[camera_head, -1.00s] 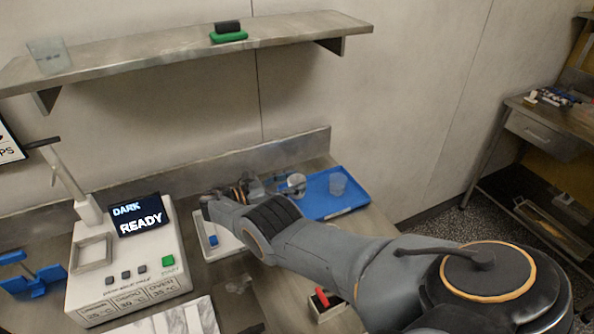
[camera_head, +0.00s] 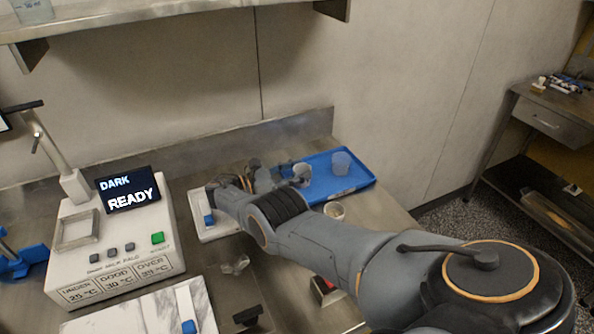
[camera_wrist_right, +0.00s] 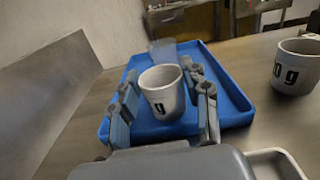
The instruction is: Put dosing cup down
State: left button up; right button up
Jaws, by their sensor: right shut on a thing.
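My right gripper (camera_wrist_right: 164,104) is shut on a white dosing cup (camera_wrist_right: 162,94) with a black "g" on its side. The cup is upright between the fingers, above or on the blue tray (camera_wrist_right: 232,100); I cannot tell if its base touches. In the head view the held cup (camera_head: 301,173) shows partly at the near left part of the tray (camera_head: 352,184), beyond my right forearm. The right fingers are mostly hidden there. My left gripper is not in view.
A clear cup (camera_head: 341,162) stands on the tray's far part. A second white cup (camera_wrist_right: 298,68), marked "0 g", stands on the steel table right of the tray. A machine with a "DARK READY" display (camera_head: 130,190) stands left. The wall is close behind.

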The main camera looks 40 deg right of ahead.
jog(key=shift+f, duration=0.1)
jog(key=o, duration=1)
jog(key=shift+o, duration=0.2)
jog(key=shift+a, duration=0.25)
jog(key=b+v, duration=0.4)
jog(key=v, duration=0.2)
jog(key=shift+w+a, duration=0.15)
jog(key=shift+a, duration=0.35)
